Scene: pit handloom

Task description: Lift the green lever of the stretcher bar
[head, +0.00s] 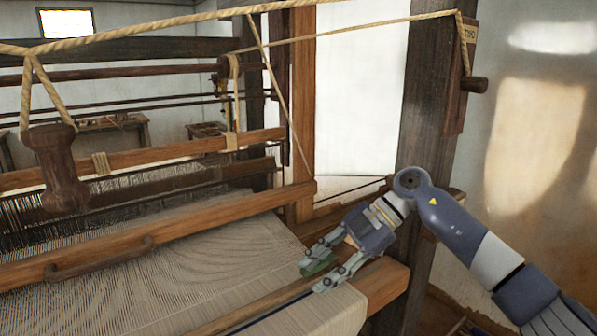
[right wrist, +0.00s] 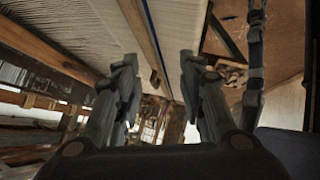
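The green lever (head: 318,266) shows as a small green patch at the right end of the stretcher bar (head: 248,308). The bar is a wooden strip lying across the pale cloth (head: 180,296), with a dark blue strip beside it. My right gripper (head: 315,274) is open around the lever, one finger on its far side and one on its near side. The fingers hide part of the lever, and I cannot tell whether they touch it. In the right wrist view the fingers (right wrist: 160,72) stand wide apart, and no green shows between them. My left gripper is not in view.
The loom's wooden beater (head: 180,224) crosses the left side above the warp. A thick upright post (head: 425,110) stands right behind my right wrist. Ropes (head: 330,32) run overhead, and a wooden handle (head: 54,165) hangs at left. Beam wood (head: 385,282) lies just right of the gripper.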

